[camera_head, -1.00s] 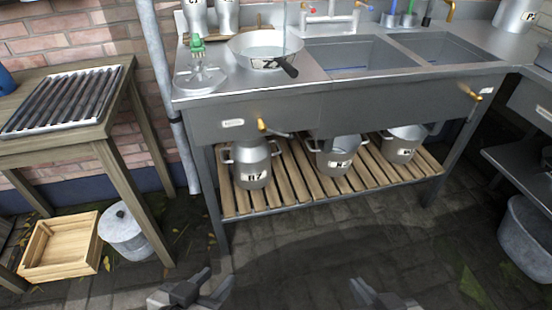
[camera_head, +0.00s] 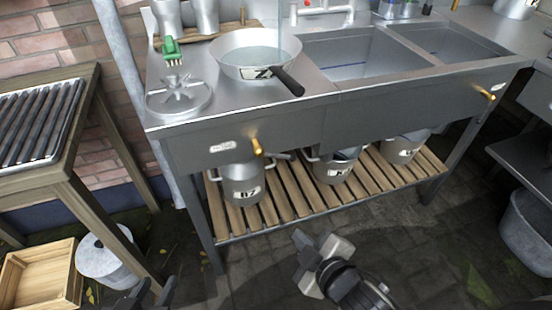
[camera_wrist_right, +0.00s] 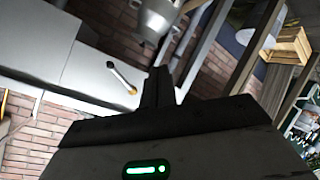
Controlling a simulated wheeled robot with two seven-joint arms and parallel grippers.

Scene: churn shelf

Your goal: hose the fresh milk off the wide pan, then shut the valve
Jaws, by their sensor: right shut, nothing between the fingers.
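The wide pan (camera_head: 233,68) stands on the steel counter left of the basins, its black handle (camera_head: 287,82) toward the front. It holds pale liquid, and a thin translucent vertical streak (camera_head: 283,28) meets it. A brass valve handle (camera_head: 256,146) sits on the counter's front panel; another (camera_head: 487,95) is at the far right. In the right wrist view a brass-ended handle (camera_wrist_right: 122,78) is on the panel. My right gripper (camera_head: 318,243) is shut and empty, low before the shelf. My left gripper (camera_head: 154,292) is at the bottom edge, partly cut off, its fingers apart.
A star-shaped metal fitting (camera_head: 180,97) and green brush (camera_head: 172,50) are left of the pan. The tap (camera_head: 325,12) stands behind the basins (camera_head: 365,55). Metal pots, including one churn (camera_head: 242,182), stand on the slatted shelf (camera_head: 285,195). A wooden crate (camera_head: 40,275) is lower left.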

